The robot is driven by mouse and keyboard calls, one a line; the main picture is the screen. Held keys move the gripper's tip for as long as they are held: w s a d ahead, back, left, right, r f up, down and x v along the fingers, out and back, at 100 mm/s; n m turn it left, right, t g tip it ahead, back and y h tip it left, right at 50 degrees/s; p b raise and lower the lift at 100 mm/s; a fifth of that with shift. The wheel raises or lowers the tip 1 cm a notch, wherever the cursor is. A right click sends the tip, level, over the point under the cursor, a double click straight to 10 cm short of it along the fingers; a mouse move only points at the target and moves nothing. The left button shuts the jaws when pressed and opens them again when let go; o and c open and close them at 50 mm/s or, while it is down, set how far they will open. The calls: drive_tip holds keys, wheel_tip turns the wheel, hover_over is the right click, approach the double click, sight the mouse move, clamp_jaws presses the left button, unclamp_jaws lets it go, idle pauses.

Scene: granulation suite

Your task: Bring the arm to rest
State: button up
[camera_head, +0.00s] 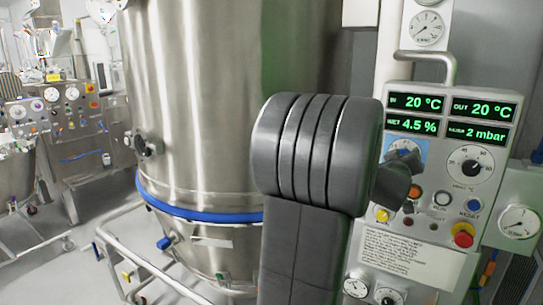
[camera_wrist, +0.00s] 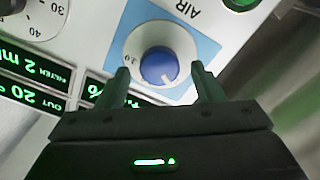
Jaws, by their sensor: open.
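My gripper (camera_wrist: 160,75) is open in the wrist view, with one finger on each side of the blue AIR knob (camera_wrist: 158,66). The knob has a white pointer mark and sits on a white dial with a light blue surround. The fingers look apart from the knob, with nothing held; I cannot tell how far in front of it they are. In the head view my arm (camera_head: 312,155) stands bent in front of the control panel (camera_head: 410,262). It hides most of my gripper there, and the dark end covers part of the AIR dial.
A large steel vessel (camera_head: 220,110) with a blue band stands to the left.

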drive_tip(key=shift+w+d, duration=0.35)
drive_tip(key=shift+w, duration=0.2)
drive_tip(key=b+v, duration=0.2)
drive_tip(key=v, duration=1.2)
drive_tip(key=w+d+m, duration=0.7)
drive_tip(key=w+m, duration=0.4)
drive_tip(key=m, duration=0.1)
drive_tip(key=shift+w+d+b, duration=0.3)
drive_tip(key=shift+d, duration=0.05)
idle(0.4)
idle(0.5)
